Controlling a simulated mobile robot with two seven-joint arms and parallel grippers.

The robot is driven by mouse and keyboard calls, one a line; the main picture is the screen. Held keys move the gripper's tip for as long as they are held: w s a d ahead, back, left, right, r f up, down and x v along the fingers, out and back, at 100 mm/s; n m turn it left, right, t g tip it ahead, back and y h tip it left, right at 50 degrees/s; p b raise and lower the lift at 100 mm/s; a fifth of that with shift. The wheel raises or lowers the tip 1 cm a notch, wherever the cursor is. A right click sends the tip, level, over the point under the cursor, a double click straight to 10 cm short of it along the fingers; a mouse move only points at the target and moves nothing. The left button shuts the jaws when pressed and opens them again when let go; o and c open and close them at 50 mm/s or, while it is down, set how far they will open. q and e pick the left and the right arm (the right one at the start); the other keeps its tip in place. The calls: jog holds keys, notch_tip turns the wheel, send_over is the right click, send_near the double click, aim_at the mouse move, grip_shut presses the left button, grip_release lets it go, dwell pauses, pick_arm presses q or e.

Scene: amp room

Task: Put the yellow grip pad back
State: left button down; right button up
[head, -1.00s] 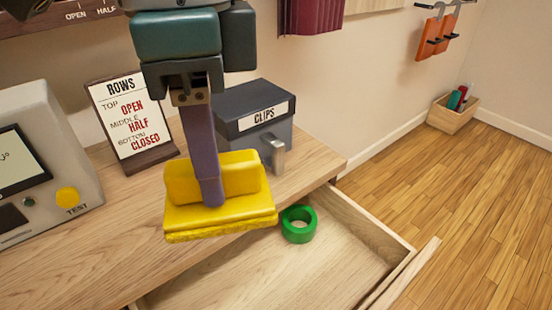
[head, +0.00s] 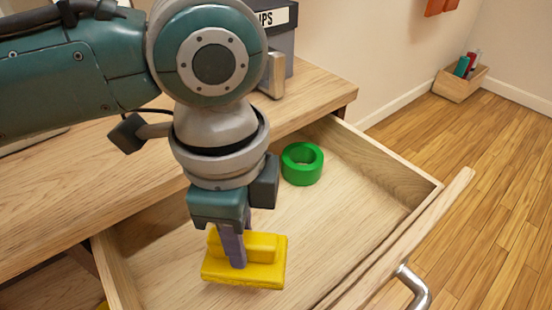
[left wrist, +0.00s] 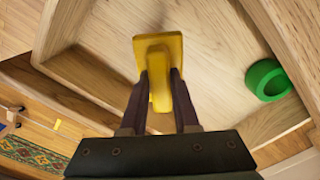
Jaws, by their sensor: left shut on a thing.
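The yellow grip pad (head: 262,272) has a flat base with a raised ridge on top. My left gripper (head: 235,258) is shut on that ridge and points down, holding the pad over the open drawer (head: 380,175). In the left wrist view the pad (left wrist: 158,48) sits between the two fingers (left wrist: 160,90), with the drawer floor behind it. I cannot tell whether the pad's base touches the drawer floor. My right gripper is not in view.
A green ring (head: 302,164) lies in the drawer's back corner; it also shows in the left wrist view (left wrist: 268,80). The drawer's front has a metal handle (head: 414,288). A clips box (head: 282,35) stands on the desktop (head: 95,155). The drawer floor between pad and ring is clear.

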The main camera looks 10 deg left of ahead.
pick_arm(q)
jog(key=shift+f+b, duration=1)
jog(key=shift+f, duration=1.8)
jog(key=shift+f, duration=0.2)
jog(key=c, duration=0.7)
grip_release()
jog(key=shift+o, duration=0.2)
